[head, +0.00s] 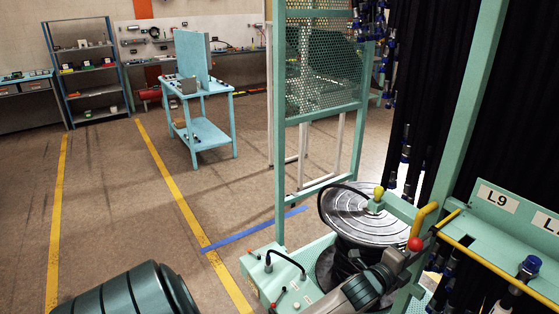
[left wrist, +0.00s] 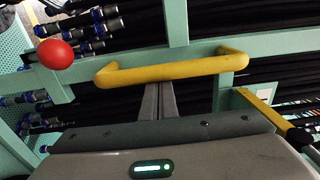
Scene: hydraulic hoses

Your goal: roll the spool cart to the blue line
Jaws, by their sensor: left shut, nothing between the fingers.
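The teal spool cart (head: 279,150) stands at the right in the head view, with a mesh panel, black hanging hoses and a round metal spool disc (head: 362,215). A yellow handle (head: 424,219) sits on its frame by a red ball knob (head: 415,244). In the left wrist view the handle (left wrist: 170,69) spans the middle, with the red knob (left wrist: 54,54) at left. My left gripper (head: 408,260) is shut and empty; its fingertips (left wrist: 158,88) are close to the handle, contact unclear. The blue line (head: 256,229) lies on the floor left of the cart. My right gripper is not seen.
Yellow floor lines (head: 185,210) run along the left. A light-blue work table (head: 206,133) stands farther back, with a shelf rack (head: 68,90) and wall benches behind. Open brown floor lies between them and the cart. A labelled teal rail (head: 505,215) is at the right.

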